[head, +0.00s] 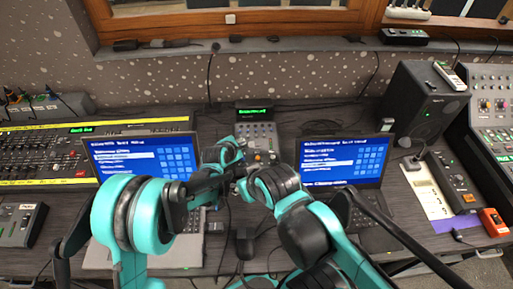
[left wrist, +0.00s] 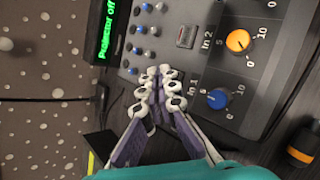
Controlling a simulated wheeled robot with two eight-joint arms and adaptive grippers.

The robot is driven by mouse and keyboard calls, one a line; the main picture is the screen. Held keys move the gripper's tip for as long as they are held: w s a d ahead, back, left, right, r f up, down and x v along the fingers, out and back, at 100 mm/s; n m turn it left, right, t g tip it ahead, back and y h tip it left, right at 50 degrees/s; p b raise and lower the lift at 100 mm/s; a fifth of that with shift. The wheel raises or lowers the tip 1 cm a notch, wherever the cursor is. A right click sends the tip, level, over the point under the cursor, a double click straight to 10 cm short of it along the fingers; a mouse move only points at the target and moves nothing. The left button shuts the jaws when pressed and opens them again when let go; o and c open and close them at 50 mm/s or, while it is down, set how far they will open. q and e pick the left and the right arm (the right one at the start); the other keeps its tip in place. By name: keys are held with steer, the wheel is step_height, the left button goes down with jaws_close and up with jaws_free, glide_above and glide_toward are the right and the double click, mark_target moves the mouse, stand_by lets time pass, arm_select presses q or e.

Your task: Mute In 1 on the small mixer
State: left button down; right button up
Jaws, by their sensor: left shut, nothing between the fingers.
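The small mixer (head: 264,133) is a grey panel at the back middle of the desk, between two laptops. In the left wrist view the mixer (left wrist: 262,80) fills the right side, with an orange knob (left wrist: 238,41) in the In 2 row and a blue knob (left wrist: 218,98) in the In 1 row. A square switch (left wrist: 186,36) sits beside In 2. My left gripper (left wrist: 160,72) is shut and empty, its fingertips over the panel by the In 1 label. They hide the matching In 1 spot; contact cannot be told. My right arm reaches in close by; its fingers cannot be made out.
A small display (left wrist: 110,18) reading "Projector off" stands behind the mixer. A left laptop (head: 145,155) and a right laptop (head: 340,158) flank it. A black speaker (head: 423,105) stands at right. Cables lie around the mixer.

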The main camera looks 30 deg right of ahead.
arm_select(q)
steer(key=shift+f, duration=0.35)
steer(key=shift+r, duration=0.5)
steer(key=shift+r, duration=0.1)
steer(key=r+p, duration=0.1)
steer(key=r, duration=0.1)
steer(key=r+p, duration=0.2)
steer(key=r, duration=0.1)
steer(key=shift+s+a+r, duration=0.15)
steer(key=shift+s+r, duration=0.15)
steer(key=shift+r, duration=0.05)
stand_by(0.4)
